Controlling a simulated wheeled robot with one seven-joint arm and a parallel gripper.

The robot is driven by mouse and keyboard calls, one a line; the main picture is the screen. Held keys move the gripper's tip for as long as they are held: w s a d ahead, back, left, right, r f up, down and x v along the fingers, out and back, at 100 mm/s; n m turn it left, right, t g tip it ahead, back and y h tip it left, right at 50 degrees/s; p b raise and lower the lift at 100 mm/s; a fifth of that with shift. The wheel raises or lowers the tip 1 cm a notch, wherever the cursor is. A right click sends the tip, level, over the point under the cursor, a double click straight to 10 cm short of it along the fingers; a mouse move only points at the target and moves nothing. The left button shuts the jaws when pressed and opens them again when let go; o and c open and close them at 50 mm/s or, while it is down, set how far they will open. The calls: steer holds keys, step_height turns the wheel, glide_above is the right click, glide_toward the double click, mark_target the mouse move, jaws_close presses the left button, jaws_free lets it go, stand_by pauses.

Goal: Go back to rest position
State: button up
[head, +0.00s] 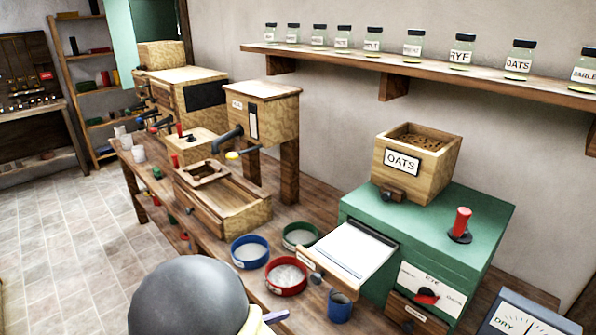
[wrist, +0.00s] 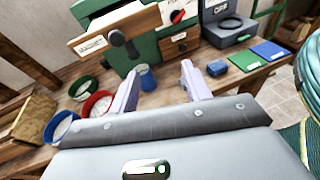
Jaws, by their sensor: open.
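My gripper (wrist: 160,68) is open, with its two pale lilac fingers spread apart in the wrist view. Nothing is held between them. A blue cup (wrist: 147,80) shows beyond the gap between the fingers, near the left finger. In the head view, a rounded grey part of my arm fills the bottom middle, and only a little of my gripper (head: 274,316) shows beside it, in front of the workbench (head: 225,235). The rest of the gripper is hidden or out of frame there.
A green mill (head: 470,225) with an OATS box (head: 425,180) stands on the bench at the right. Blue (head: 249,252), red (head: 287,276) and green (head: 301,236) round sieves and the blue cup (head: 340,305) lie near it. Open tiled floor (head: 60,240) is at the left.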

steer(key=s+d+f+m+g+y+p, duration=0.1)
steer(key=s+d+m+g+y, duration=0.1)
steer(key=d+m+g+y, duration=0.4)
steer(key=s+d+f+m+g+y+p, duration=0.1)
steer(key=s+d+m+g+y, duration=0.15)
steer(key=d+m, duration=0.55)
steer(key=w+d+r+m+t+y, duration=0.2)
steer(key=d+r+m+t+y, duration=0.1)
steer(key=m, duration=0.6)
steer(key=shift+d+r+m+y, duration=0.3)
steer(key=shift+d+r+y, duration=0.55)
steer(key=shift+d, duration=0.1)
stand_by(0.3)
